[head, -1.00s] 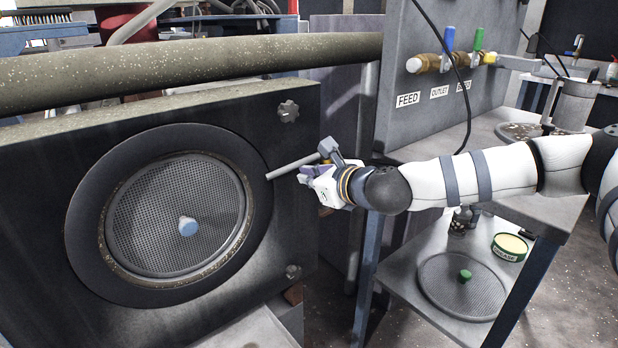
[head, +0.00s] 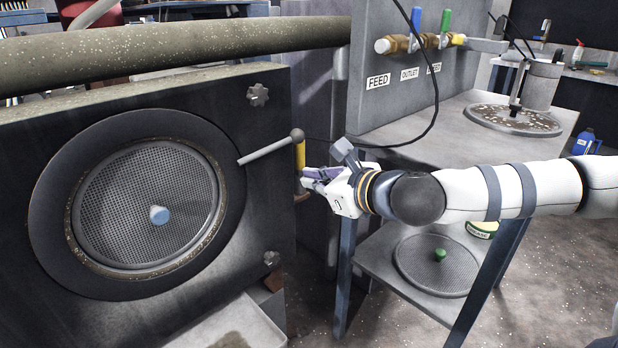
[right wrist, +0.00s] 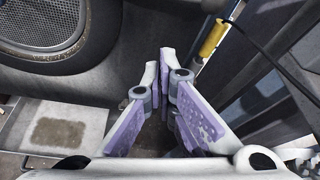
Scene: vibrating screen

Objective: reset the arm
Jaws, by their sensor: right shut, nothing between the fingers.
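My right gripper (head: 308,179) is shut and empty, in the middle of the head view, with its arm coming in from the right. It points left toward the dark screen housing (head: 265,200). In the right wrist view its purple-padded fingers (right wrist: 165,100) converge with nothing held between them. A grey lever with a yellow grip (head: 300,155) is just beyond the fingertips; the yellow grip also shows at the upper right of the right wrist view (right wrist: 212,38). The gripper appears apart from it. My left gripper is not in view.
The round mesh screen (head: 150,205) with a blue knob (head: 159,215) is at left. A bench with a valve panel (head: 390,90) stands behind my arm. Its lower shelf holds a mesh disc (head: 437,270) with a green knob. A tray (head: 235,330) lies below the housing.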

